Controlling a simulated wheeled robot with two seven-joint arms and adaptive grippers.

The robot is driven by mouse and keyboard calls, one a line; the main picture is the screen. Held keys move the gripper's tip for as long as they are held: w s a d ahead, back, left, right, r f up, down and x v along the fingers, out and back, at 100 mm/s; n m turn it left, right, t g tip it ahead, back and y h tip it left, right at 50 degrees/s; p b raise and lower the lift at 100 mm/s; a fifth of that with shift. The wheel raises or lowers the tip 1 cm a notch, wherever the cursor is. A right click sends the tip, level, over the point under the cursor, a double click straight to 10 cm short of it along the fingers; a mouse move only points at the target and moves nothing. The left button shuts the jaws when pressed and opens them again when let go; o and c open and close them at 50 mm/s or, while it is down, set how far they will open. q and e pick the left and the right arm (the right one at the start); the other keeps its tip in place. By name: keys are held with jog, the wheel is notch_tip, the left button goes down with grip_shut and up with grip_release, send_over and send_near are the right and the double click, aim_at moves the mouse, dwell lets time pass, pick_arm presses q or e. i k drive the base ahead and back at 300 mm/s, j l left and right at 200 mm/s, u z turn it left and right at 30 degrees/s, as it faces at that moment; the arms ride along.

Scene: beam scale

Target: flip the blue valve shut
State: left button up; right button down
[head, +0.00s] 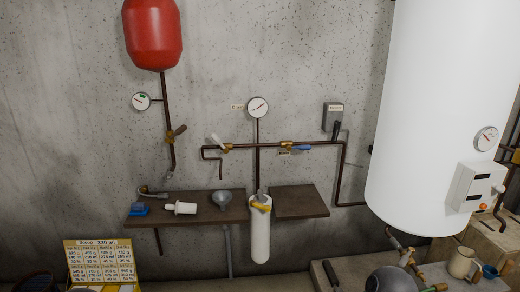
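The blue valve (302,148) sits on the horizontal brown pipe on the concrete wall, right of the round gauge's stem. Its blue lever points right and lies nearly along the pipe, from a brass body (286,144). A small yellowish label (284,153) is just below it. Neither of my grippers shows in the head view, and nothing touches the lever.
A white-levered valve (216,140) is farther left on the pipe. A gauge (258,107) stands above. Two brown shelves (300,203) and a white filter cylinder (260,232) are below. A large white tank (437,110) bounds the right. A red vessel (152,35) hangs upper left.

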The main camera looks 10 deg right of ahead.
aim_at(306, 147)
jog(key=i+z, duration=0.15)
jog(key=i, duration=0.3)
jog(key=i+j+z, duration=0.15)
jog(key=i, duration=0.3)
jog(key=i+j+z, duration=0.15)
jog(key=i, duration=0.3)
jog(key=i+j+z, duration=0.15)
jog(key=i, duration=0.3)
